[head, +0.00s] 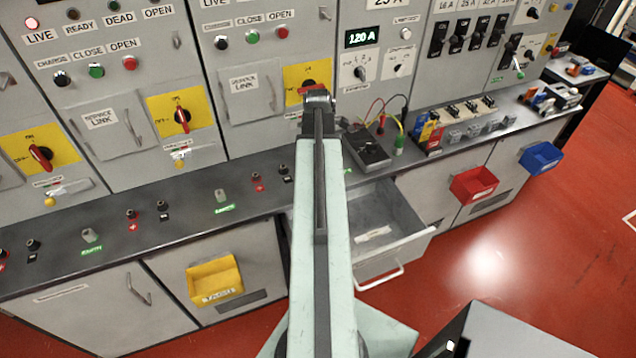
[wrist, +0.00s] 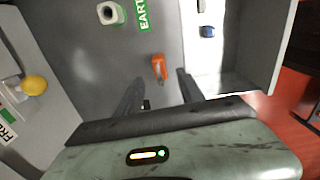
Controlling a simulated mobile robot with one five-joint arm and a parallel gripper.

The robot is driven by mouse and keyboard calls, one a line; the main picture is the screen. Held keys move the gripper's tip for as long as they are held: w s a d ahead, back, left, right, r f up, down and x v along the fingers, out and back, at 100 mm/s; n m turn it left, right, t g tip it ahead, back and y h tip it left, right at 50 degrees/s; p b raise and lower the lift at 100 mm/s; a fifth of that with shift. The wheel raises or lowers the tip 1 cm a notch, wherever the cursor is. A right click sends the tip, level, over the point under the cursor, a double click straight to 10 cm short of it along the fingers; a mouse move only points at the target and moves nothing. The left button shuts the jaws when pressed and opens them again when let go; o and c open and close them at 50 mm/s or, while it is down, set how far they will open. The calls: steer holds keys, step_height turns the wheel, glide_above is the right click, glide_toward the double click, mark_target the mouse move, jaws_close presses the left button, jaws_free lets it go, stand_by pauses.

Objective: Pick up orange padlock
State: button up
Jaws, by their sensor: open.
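The orange padlock (wrist: 159,67) lies on the dark grey counter top in the wrist view, near the edge by the open drawer. My gripper (wrist: 160,88) is open and empty, with one finger on each side below the padlock in the picture. The padlock is just beyond the fingertips, roughly in line with the gap between them, and I see no contact. In the head view my arm (head: 318,170) reaches over the counter and I cannot make out the padlock; the arm seems to hide it.
An open drawer (head: 408,240) juts out right of the arm; in the wrist view it holds a blue item (wrist: 207,31). A white post (wrist: 110,13) and a green EARTH label (wrist: 142,14) are on the counter. A black meter box (head: 367,148) stands behind, before upright cabinets.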

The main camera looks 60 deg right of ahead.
step_height(320, 180, down, 5)
steer(key=b, duration=0.5)
steer(key=shift+f, duration=0.15)
steer(key=shift+r, duration=0.2)
jaws_close()
